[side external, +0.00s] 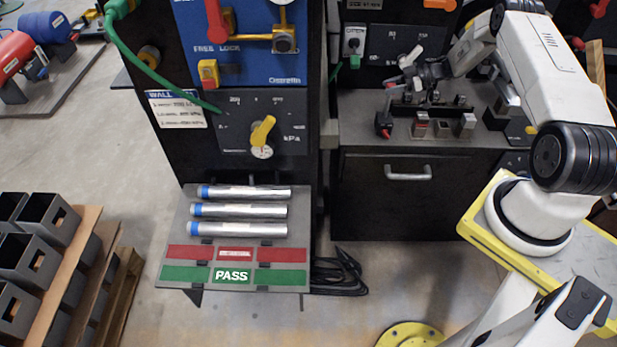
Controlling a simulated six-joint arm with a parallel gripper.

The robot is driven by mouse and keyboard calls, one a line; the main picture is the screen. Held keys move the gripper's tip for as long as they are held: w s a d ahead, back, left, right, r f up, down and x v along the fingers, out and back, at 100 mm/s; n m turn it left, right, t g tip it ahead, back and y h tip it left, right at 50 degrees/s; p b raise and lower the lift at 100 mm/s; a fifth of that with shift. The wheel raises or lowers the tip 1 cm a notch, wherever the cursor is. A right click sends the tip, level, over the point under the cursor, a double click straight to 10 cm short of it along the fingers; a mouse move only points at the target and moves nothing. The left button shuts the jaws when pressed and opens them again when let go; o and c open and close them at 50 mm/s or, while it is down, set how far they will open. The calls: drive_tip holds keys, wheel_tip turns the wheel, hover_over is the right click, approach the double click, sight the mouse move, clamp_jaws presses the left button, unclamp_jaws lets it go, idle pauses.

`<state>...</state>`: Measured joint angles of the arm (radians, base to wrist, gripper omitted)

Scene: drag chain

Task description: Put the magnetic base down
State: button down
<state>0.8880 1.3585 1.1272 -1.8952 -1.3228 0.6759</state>
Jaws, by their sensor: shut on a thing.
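My gripper (425,76) is at the far end of my white arm, above the black fixture on the dark bench.
The bench (362,107) carries a black fixture with upright pins, a red-and-black piece (383,123) and several small grey blocks (467,124). A black panel with a switch (354,42) stands behind. Silver cylinders (240,211) lie on a tray at left.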

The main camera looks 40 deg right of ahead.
idle(0.3)
drive_tip(key=shift+c, duration=1.4)
unclamp_jaws()
drive_tip(key=shift+f, duration=0.1)
drive_tip(key=shift+s+d+r, duration=0.1)
drive_tip(key=shift+d+r, duration=0.05)
drive_tip(key=shift+r, duration=0.05)
drive_tip(key=v, duration=1.1)
drive_tip(key=shift+s+d+r, duration=0.2)
drive_tip(key=shift+w, duration=0.1)
